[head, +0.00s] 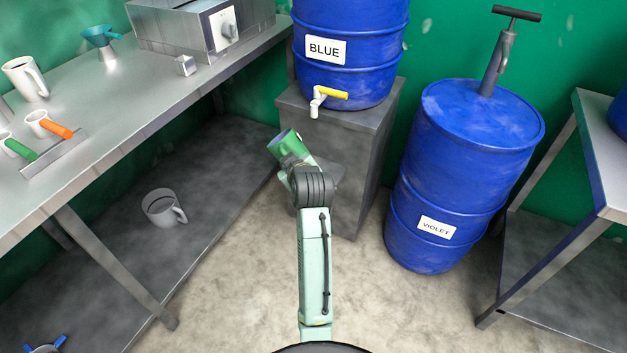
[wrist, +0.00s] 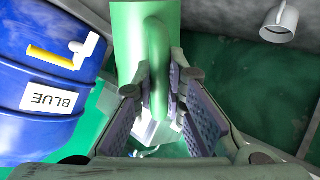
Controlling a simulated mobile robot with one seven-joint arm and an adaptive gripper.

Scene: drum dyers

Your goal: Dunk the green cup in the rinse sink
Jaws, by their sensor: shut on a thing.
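The green cup (head: 287,147) is held tilted in front of the grey stand in the head view, with a purple tone inside its mouth. In the wrist view the green cup (wrist: 128,40) is at the top, and its handle (wrist: 160,62) lies between the fingers. My gripper (head: 299,164) is shut on the cup's handle; in the wrist view my gripper (wrist: 157,85) has a finger on each side of it. I cannot make out a rinse sink in either view.
The blue barrel (head: 350,75), with a yellow-handled tap, sits on a grey stand (head: 370,150) just beyond the cup.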

